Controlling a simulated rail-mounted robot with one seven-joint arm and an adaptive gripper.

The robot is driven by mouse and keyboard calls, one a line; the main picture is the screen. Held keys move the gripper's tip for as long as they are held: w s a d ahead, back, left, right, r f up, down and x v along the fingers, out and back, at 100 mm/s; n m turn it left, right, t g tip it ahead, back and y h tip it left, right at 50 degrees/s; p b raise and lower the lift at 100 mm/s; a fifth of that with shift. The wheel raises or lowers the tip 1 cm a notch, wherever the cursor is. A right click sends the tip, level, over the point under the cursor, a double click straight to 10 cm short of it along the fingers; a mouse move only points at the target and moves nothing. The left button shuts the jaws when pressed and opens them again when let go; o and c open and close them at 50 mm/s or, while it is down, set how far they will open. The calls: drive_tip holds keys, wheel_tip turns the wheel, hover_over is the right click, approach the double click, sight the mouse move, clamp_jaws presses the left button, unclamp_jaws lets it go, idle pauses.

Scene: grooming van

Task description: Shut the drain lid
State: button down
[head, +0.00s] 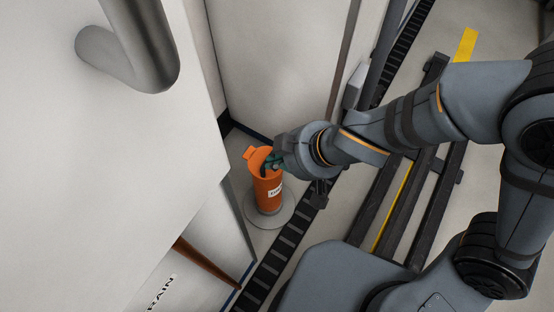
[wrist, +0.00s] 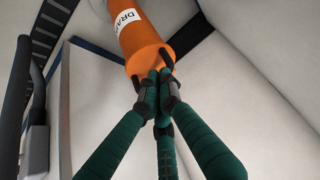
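The orange drain pipe (head: 268,192) stands upright on a round grey base, with a white label on its side. Its orange lid (head: 256,158) shows at the top as a tilted flap with a small tab on the left. My gripper (head: 268,167) is at the pipe's top, on the right of the lid, and hides part of the rim. In the wrist view the orange pipe (wrist: 145,38) shows with its label, and my green fingers (wrist: 157,78) are drawn together at its near end. I see nothing between the fingers; whether they touch the lid is unclear.
A white cabinet (head: 110,130) with a thick grey handle (head: 135,50) fills the left. A dark toothed rail (head: 280,250) runs along the floor right of the pipe. A pale wall panel (head: 265,60) stands behind the pipe.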

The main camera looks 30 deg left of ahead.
drive_tip(key=shift+d+f, duration=0.15)
drive_tip(key=shift+f, duration=0.05)
wheel_tip(320, 180, up, 5)
drive_tip(key=p, duration=0.4)
drive_tip(key=s+d+f, duration=0.1)
drive_tip(key=d+f, duration=0.1)
drive_tip(key=d, duration=0.7)
drive_tip(key=shift+a+f, duration=0.1)
drive_tip(key=a, duration=0.6)
drive_tip(key=w+a+r, duration=0.1)
drive_tip(key=a, duration=0.2)
drive_tip(key=shift+a+b, duration=0.2)
drive_tip(key=shift+b, duration=0.15)
wheel_tip(320, 180, down, 2)
drive_tip(key=shift+f+b, duration=0.25)
drive_tip(key=shift+b, duration=0.9)
drive_tip(key=shift+d+f+b, duration=0.25)
drive_tip(key=shift+f+b, duration=0.25)
drive_tip(key=shift+f, duration=0.05)
